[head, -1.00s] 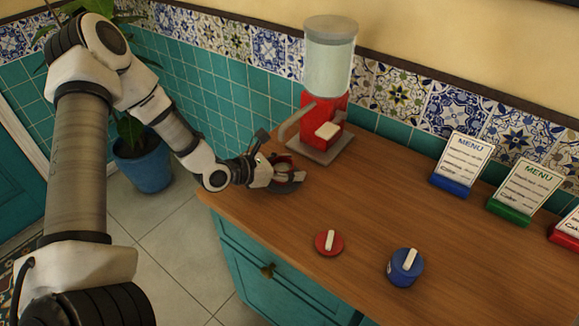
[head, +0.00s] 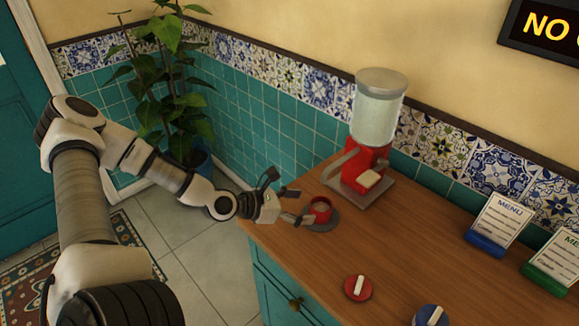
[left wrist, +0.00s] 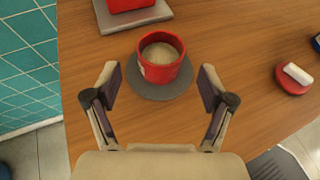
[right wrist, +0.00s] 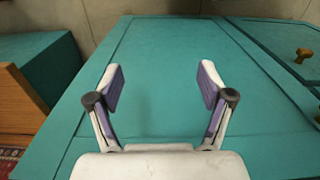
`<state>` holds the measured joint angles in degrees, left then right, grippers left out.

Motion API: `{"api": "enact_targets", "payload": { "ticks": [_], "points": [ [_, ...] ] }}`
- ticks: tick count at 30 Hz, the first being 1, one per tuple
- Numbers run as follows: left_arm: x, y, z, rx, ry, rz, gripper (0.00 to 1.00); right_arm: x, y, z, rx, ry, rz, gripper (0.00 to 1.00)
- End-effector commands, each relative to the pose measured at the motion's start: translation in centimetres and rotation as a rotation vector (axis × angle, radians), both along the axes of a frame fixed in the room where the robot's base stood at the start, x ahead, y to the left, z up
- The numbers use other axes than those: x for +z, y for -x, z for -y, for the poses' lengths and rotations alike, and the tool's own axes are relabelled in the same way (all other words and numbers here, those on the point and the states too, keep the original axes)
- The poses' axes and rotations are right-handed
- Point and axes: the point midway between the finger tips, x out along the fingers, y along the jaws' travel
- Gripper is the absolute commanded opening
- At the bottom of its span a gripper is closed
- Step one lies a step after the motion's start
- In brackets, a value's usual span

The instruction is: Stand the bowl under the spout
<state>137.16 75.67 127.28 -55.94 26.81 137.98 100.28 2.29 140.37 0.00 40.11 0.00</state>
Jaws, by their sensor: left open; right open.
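The red bowl (head: 320,208) stands upright on a round grey disc (head: 325,225) near the counter's left end. In the left wrist view the bowl (left wrist: 162,70) shows a pale inside, and the grey disc (left wrist: 165,92) lies under it. My left gripper (head: 297,206) is open, with the bowl just beyond its fingertips and apart from them. The red dispenser (head: 364,160) with a clear tank stands behind the bowl, to its right. A grey curved arm at its left side may be the spout. My right gripper (right wrist: 160,90) is open and empty before a teal cabinet front.
A red disc (head: 350,290) with a white handle and a blue knob-like piece (head: 430,317) are on the front of the wooden counter (head: 410,250). A blue menu stand (head: 492,240) is at the right. The middle of the counter is clear.

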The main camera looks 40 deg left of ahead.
Motion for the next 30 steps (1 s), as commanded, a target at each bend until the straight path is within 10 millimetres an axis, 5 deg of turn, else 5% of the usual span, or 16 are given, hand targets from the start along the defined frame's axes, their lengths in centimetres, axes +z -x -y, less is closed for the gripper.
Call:
{"api": "enact_targets", "payload": {
  "ticks": [3, 7, 30],
  "points": [
    [1.8, 1.3, -0.8, 0.006, 0.007, 0.000, 0.82, 3.5, 0.0, 0.0, 0.000, 0.000, 0.000, 0.80],
    [1.8, 2.4, -1.3, 0.002, 0.004, 0.000, 0.82, 4.9, 0.0, 0.0, 0.000, 0.000, 0.000, 0.80],
    [1.3, 2.8, -1.4, -0.001, 0.000, 0.000, 0.82, 4.9, 0.0, 0.0, 0.000, 0.000, 0.000, 0.80]
  ]
}}
